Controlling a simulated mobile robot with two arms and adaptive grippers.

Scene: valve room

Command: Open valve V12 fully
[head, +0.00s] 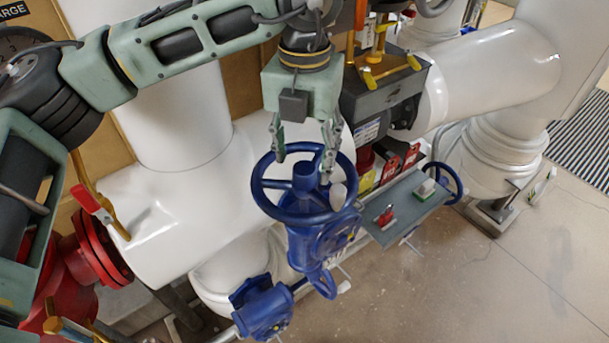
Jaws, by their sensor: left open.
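A blue valve (304,244) with a round blue handwheel (303,218) stands in the middle of the head view. No V12 label is readable, so I cannot tell from the picture whether this is V12. My left gripper (303,165) comes down from above with its fingers spread apart. It is over the far part of the handwheel, with the fingertips close to the rim and hub. I cannot tell whether they touch. Nothing is held between the fingers. My right gripper is not in view.
A second, smaller blue handwheel (457,181) is to the right, beyond a grey shelf (398,219) with small items. Red and yellow tags (391,168) hang nearby. Large white pipes (190,215) run behind. A red flange (93,250) is at left. The floor (500,290) at right is clear.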

